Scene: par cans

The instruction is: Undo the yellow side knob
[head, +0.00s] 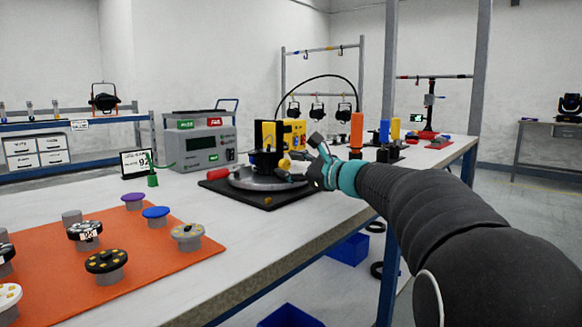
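A yellow knob (284,164) sits on the right side of a black fixture (264,159) with a yellow upright part. The fixture stands on a round grey plate (245,182) on a black base (285,198). My gripper (300,159) comes in from the right, its fingers spread apart, one higher and one lower. The knob is just left of the fingers and small in view; I cannot tell whether they touch it. I see nothing held in the gripper.
A red handle (217,173) sticks out left of the plate. A grey tester box (203,142) stands behind. Knobs and discs sit on an orange mat (180,258) at front left. White tabletop (255,232) is bare in front.

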